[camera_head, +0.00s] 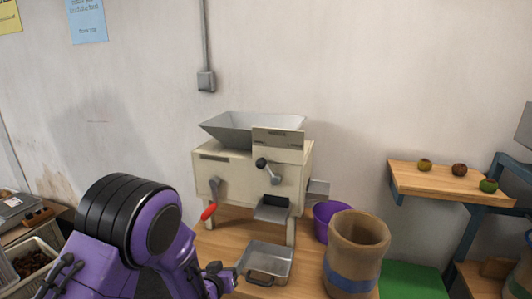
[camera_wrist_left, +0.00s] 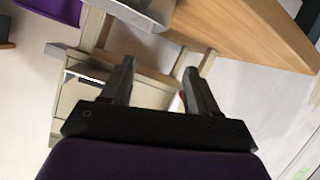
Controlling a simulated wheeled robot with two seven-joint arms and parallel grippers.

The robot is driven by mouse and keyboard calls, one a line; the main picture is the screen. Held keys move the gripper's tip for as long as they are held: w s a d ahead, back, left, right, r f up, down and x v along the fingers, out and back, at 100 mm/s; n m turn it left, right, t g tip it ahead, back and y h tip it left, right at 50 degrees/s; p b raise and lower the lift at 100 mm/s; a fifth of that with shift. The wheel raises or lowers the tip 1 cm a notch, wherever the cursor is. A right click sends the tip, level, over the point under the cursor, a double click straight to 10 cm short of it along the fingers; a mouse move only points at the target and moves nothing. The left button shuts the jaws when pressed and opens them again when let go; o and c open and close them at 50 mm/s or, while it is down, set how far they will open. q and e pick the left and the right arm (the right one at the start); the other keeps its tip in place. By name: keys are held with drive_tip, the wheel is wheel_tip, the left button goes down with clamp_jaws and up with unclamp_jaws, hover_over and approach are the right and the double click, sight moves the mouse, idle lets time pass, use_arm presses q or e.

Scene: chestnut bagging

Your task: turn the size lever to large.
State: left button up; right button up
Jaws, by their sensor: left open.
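A cream machine (camera_head: 230,172) with a grey metal hopper stands on the wooden table. On its front, a lever with a black knob (camera_head: 262,163) slants from upper left to lower right below a label plate (camera_head: 278,142); the lettering is too small to read. A second lever with a red grip (camera_head: 208,211) hangs at the front left. My left gripper (camera_head: 226,277) is low in front of the machine, left of the metal tray and apart from the black-knobbed lever. In the left wrist view my gripper (camera_wrist_left: 158,82) is open, with the machine beyond its fingers.
A metal tray (camera_head: 268,280) sits below the chute. A brown sack (camera_head: 358,240) with a blue band and a purple bowl (camera_head: 326,207) stand to the right. A crate of chestnuts (camera_head: 42,252) is at the left.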

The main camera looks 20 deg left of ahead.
sight(259, 166)
use_arm(q)
drive_tip(key=w+d+r+m+t+h+p, duration=0.15)
drive_tip(key=w+r, duration=0.25)
drive_tip(key=r, duration=0.9)
drive_tip(key=w+d+r+m+t+h+p, duration=0.1)
drive_tip(key=w+d+r+m+t, duration=0.3)
drive_tip(key=r, duration=0.8)
drive_tip(key=w+p, duration=0.1)
drive_tip(key=w, duration=0.2)
drive_tip(key=w+a+n, duration=0.1)
drive_tip(key=w, duration=0.2)
drive_tip(key=w+n+g+p, duration=0.1)
drive_tip(key=w, duration=0.3)
drive_tip(key=shift+a+p, duration=0.2)
drive_tip(key=shift+p, duration=0.15)
drive_tip(key=shift+w, duration=0.7)
use_arm(e)
wheel_tip(259, 166, up, 7)
drive_tip(key=shift+f, duration=0.2)
use_arm(q)
clamp_jaws()
use_arm(e)
drive_tip(key=shift+s, duration=0.1)
